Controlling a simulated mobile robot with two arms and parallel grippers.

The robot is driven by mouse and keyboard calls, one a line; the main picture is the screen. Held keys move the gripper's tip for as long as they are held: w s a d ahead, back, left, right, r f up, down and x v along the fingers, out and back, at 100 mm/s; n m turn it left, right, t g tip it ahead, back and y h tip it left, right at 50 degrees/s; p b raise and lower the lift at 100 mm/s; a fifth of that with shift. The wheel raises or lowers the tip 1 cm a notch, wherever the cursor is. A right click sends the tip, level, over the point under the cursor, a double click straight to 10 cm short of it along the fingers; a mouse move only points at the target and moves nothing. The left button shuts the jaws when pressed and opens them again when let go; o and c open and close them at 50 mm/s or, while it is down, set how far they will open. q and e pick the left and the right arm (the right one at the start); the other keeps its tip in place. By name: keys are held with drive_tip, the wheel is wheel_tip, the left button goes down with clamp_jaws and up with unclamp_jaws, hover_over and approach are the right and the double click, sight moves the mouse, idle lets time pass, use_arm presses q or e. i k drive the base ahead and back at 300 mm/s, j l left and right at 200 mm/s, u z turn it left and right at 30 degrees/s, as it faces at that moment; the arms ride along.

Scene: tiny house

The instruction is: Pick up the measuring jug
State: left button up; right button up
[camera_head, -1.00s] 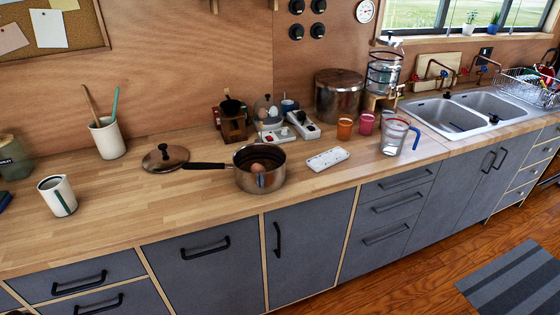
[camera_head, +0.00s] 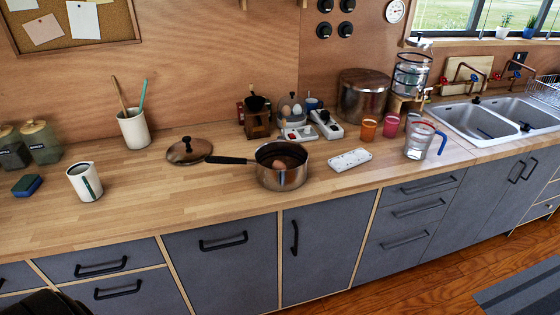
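The measuring jug (camera_head: 418,141) is clear with a blue handle and red markings. It stands upright on the wooden worktop (camera_head: 330,190), left of the sink and near the front edge. Its handle points to the right. Nothing is touching it that I can see. Neither of my grippers shows in the head view. A dark shape at the bottom left corner is too cut off to make out.
A saucepan (camera_head: 291,178) with eggs stands mid-counter, its handle pointing left toward a lid (camera_head: 188,150). Orange (camera_head: 368,128) and pink (camera_head: 390,124) glasses stand close to the jug's left. The double sink (camera_head: 480,120) is to the right.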

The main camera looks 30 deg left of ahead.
sight(421, 132)
drive_tip(key=i+l, duration=0.3)
drive_tip(key=i+l+u, duration=0.3)
drive_tip(key=u, duration=0.2)
drive_tip(key=i+l+u, duration=0.2)
drive_tip(key=l+u, duration=0.3)
